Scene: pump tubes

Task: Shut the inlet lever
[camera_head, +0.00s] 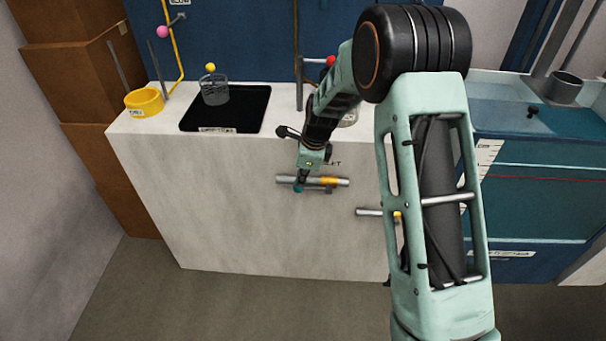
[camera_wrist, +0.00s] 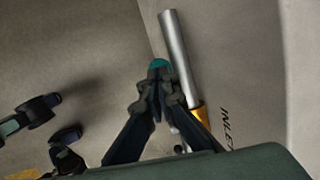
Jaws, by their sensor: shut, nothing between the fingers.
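The inlet lever (camera_head: 342,182) shows as a silver bar with an orange-yellow band, lying nearly level on the front of the white cabinet. In the wrist view the silver bar (camera_wrist: 178,55) runs up from the orange-yellow part (camera_wrist: 199,113), beside the printed word INLET (camera_wrist: 227,128). My gripper (camera_head: 299,188) is at the left part of the bar in the head view. In the wrist view my gripper (camera_wrist: 159,67) is shut, its teal tips close beside the bar with nothing between them. I cannot tell whether they touch it. The arm partly hides the label in the head view.
A second silver bar (camera_head: 372,212) sticks out lower right, partly behind my arm. On the cabinet top (camera_head: 155,140) stand a yellow ring-shaped holder (camera_head: 145,103), a black tray (camera_head: 245,115) and a clear beaker (camera_head: 215,93). Brown boxes (camera_head: 75,75) stand at the left. The floor in front is clear.

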